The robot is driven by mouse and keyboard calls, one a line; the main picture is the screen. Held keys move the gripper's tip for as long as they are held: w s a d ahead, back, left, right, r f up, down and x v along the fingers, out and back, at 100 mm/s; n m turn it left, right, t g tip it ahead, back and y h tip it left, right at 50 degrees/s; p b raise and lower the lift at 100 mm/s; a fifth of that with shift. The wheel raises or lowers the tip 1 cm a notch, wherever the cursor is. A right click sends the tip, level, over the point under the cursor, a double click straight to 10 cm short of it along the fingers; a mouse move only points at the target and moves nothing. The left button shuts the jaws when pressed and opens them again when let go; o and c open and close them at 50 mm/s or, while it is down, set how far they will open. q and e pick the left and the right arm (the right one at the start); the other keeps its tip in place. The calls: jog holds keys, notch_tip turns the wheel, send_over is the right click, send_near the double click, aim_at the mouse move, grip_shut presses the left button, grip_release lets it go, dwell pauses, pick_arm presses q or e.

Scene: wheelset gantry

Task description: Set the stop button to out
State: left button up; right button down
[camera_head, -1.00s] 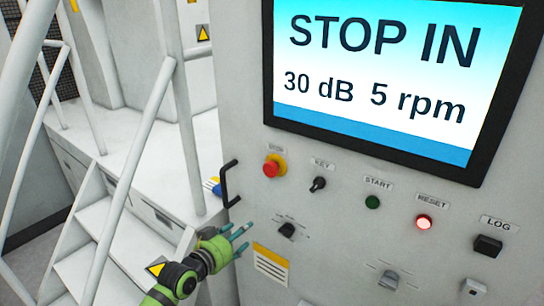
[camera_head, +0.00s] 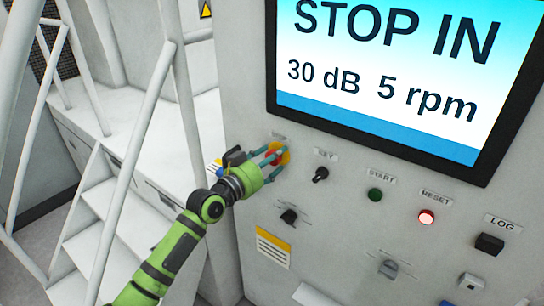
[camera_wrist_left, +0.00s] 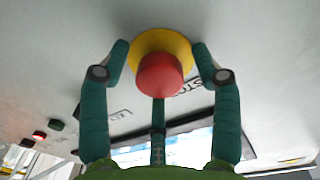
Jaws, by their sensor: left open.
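The stop button (camera_head: 279,154) is a red mushroom head on a yellow ring, at the upper left of the panel's control row. In the left wrist view the red head (camera_wrist_left: 160,75) and its yellow ring (camera_wrist_left: 160,43) show clearly. My left gripper (camera_head: 270,156) is open at the button, its teal fingers (camera_wrist_left: 160,82) spread around the red head. In the wrist view gaps show between the side fingers and the head; contact of the lower finger cannot be told. The screen (camera_head: 385,65) reads STOP IN, 30 dB, 5 rpm. My right gripper is not in view.
Right of the button are the black key switch (camera_head: 320,174), green start button (camera_head: 375,195), lit red reset button (camera_head: 427,217) and black log button (camera_head: 489,244). A black selector (camera_head: 289,216) sits below. White stairs with railings (camera_head: 135,160) stand at left.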

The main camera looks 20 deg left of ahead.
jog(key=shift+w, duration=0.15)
pick_arm(q)
grip_shut()
jog(key=shift+s+a, duration=0.2)
jog(key=shift+s, duration=0.35)
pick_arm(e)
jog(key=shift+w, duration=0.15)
pick_arm(q)
grip_release()
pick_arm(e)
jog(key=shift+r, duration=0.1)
pick_arm(q)
jog(key=v, duration=1.2)
